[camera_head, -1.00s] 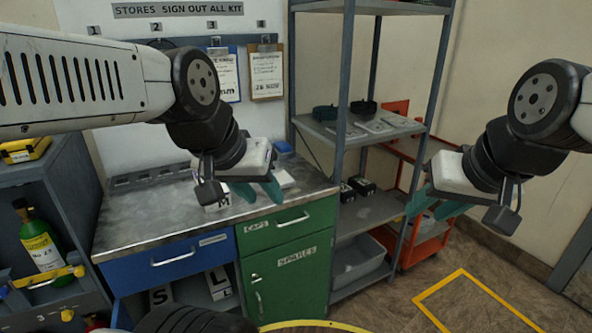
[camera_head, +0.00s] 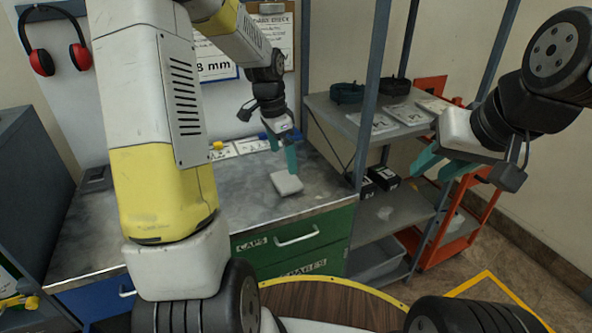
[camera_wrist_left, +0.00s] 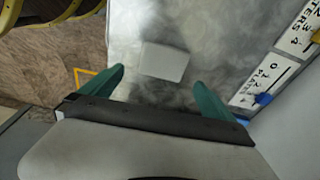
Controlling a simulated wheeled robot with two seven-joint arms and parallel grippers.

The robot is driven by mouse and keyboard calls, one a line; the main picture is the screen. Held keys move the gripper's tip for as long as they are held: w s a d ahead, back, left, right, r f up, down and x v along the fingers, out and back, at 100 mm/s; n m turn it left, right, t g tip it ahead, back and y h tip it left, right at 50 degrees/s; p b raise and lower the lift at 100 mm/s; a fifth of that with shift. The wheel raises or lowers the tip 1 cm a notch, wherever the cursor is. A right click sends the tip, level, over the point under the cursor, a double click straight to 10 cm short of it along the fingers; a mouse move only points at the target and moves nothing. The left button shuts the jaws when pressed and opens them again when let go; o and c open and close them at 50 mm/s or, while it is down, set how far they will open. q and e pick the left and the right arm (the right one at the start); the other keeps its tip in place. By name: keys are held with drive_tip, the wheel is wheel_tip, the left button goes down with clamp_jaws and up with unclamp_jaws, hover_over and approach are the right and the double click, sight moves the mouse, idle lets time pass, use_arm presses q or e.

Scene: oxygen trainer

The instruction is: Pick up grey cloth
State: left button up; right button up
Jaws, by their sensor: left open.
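The grey cloth (camera_head: 287,183) is a small, pale, folded square lying flat on the metal worktop (camera_head: 235,196), near its front edge. In the left wrist view the cloth (camera_wrist_left: 164,61) lies ahead of and between the two teal fingers. My left gripper (camera_head: 283,160) is open and empty, pointing down just above and behind the cloth; its fingers also show in the left wrist view (camera_wrist_left: 158,80). I see no contact with the cloth. My right gripper (camera_head: 430,170) has its fingers apart and empty, off to the right in front of the shelves.
A grey shelf rack (camera_head: 340,115) with trays and dark items stands right of the worktop, with an orange cart (camera_head: 455,240) beyond. Label cards (camera_head: 237,149) with yellow and blue pieces lie at the worktop's back. A green drawer (camera_head: 300,234) is below. The worktop around the cloth is clear.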

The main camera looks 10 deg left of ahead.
sight(287, 179)
use_arm(q)
drive_tip(key=f, duration=0.3)
drive_tip(key=w+f, duration=0.1)
drive_tip(key=f, duration=0.4)
drive_tip(key=shift+w+d+f, duration=0.15)
drive_tip(key=shift+d+f, duration=0.05)
drive_tip(key=shift+f, duration=0.2)
drive_tip(key=c, duration=1.1)
drive_tip(key=shift+r, duration=0.15)
drive_tip(key=shift+r, duration=0.45)
drive_tip(key=r, duration=0.1)
drive_tip(key=s+r, duration=0.1)
drive_tip(key=shift+a+r, duration=0.15)
drive_tip(key=shift+r, duration=0.15)
drive_tip(key=s+a, duration=0.1)
drive_tip(key=s, duration=0.4)
drive_tip(key=s+r, duration=0.1)
drive_tip(key=s, duration=0.4)
drive_tip(key=s+a, duration=0.1)
drive_tip(key=s, duration=0.3)
drive_tip(key=shift+s+a+r, duration=0.15)
drive_tip(key=shift+s+a, duration=0.2)
drive_tip(key=shift+s, duration=0.05)
